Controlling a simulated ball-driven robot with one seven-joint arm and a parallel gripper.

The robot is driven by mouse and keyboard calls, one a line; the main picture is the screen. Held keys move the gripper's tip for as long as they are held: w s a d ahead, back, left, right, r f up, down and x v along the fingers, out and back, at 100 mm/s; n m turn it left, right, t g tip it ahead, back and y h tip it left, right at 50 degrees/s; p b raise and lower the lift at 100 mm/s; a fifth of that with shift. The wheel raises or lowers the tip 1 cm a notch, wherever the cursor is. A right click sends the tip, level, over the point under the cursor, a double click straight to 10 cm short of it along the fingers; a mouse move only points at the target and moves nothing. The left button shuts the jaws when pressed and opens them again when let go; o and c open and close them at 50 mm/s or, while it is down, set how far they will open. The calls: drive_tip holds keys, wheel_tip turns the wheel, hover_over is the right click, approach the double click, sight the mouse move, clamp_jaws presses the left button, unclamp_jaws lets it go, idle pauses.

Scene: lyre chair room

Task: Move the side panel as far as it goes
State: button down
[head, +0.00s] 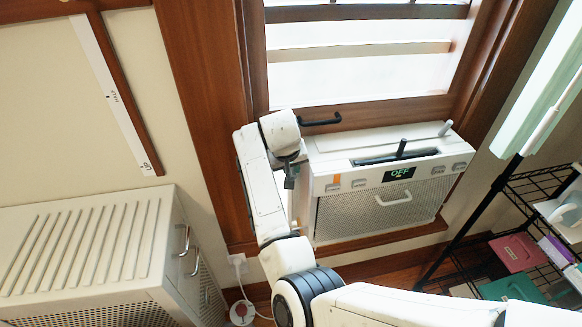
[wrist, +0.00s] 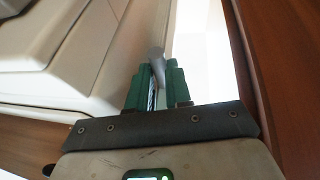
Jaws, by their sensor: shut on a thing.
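A white air conditioner (head: 385,185) sits in the lower part of a wooden window, its display reading OFF. My gripper (head: 289,183) is at its left side, beside the left window jamb. In the wrist view my gripper (wrist: 155,85) has its green fingers shut on a slim grey grip (wrist: 157,60), seemingly the side panel's. The panel itself is mostly hidden by my arm in the head view, and I cannot tell its edges. In the wrist view the white unit is left of the fingers, and a bright white strip lies to their right.
A black handle (head: 320,119) is on the window sash just above my wrist. A dark lever (head: 402,148) and a grey peg (head: 445,129) stand on the unit's top. A ridged white cabinet (head: 90,250) stands left, and a black wire rack (head: 500,220) right.

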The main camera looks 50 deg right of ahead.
idle(0.4)
drive_tip(key=w+a+b, duration=0.1)
drive_tip(key=w+a, duration=0.3)
drive_tip(key=a, duration=0.2)
drive_tip(key=shift+w+a, duration=0.3)
drive_tip(key=shift+a, duration=0.1)
idle(1.3)
idle(0.4)
drive_tip(key=c, duration=1.1)
unclamp_jaws()
drive_tip(key=shift+o, duration=0.2)
drive_tip(key=shift+r, duration=0.1)
drive_tip(key=b+v, duration=0.1)
drive_tip(key=v, duration=0.9)
drive_tip(key=shift+a+r, duration=0.15)
drive_tip(key=shift+r, duration=0.1)
drive_tip(key=shift+s+f, duration=0.1)
